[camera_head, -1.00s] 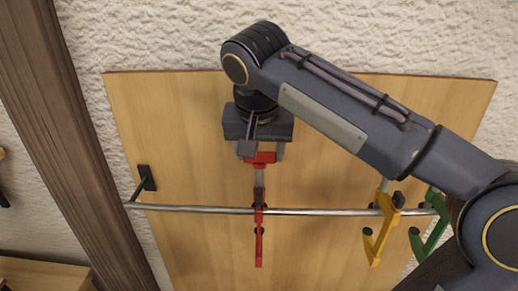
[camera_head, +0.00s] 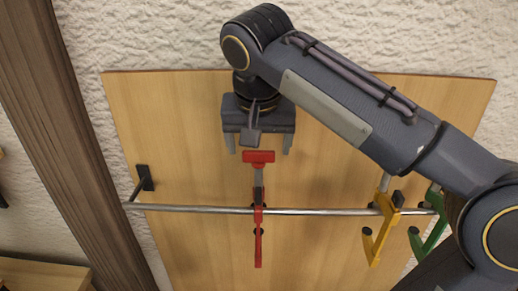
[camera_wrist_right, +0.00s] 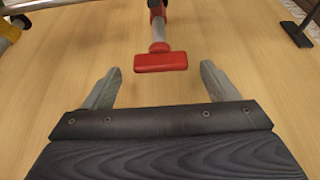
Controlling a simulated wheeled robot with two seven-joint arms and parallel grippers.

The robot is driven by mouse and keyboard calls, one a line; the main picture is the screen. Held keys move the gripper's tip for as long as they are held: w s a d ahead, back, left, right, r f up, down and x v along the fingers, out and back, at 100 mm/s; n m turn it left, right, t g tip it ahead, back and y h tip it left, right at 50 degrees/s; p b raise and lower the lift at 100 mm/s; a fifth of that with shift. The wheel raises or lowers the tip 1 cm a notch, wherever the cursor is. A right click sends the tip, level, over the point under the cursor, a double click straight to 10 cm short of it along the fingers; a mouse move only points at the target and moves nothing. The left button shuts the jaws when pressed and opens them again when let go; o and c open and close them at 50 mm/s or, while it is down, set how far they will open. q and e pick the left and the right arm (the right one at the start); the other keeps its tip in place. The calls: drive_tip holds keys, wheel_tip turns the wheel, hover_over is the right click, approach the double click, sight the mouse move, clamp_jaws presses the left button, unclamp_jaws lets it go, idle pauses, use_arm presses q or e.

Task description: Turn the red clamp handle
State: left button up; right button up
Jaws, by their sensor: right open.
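The red clamp hangs on a metal rail (camera_head: 320,211) in front of a wooden board. Its red handle (camera_head: 258,157) is a crossbar at the top of a grey spindle, and it also shows in the right wrist view (camera_wrist_right: 160,62). My right gripper (camera_head: 259,151) is open and empty just above the handle. In the right wrist view its two fingers stand apart on either side of the handle's line, with the handle just beyond the fingertips and not touched. The handle's bar lies crosswise between the two finger directions. My left gripper is not in view.
A yellow clamp (camera_head: 382,225) and a green clamp (camera_head: 430,225) hang further right on the rail, close to my right arm. A black rail bracket (camera_head: 146,178) is at the left. The wooden board (camera_head: 200,240) left of the red clamp is bare.

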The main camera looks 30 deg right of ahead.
drive_tip(key=v, duration=0.5)
drive_tip(key=shift+s+a+r, duration=0.1)
drive_tip(key=shift+s+r, duration=0.1)
drive_tip(key=shift+r, duration=0.1)
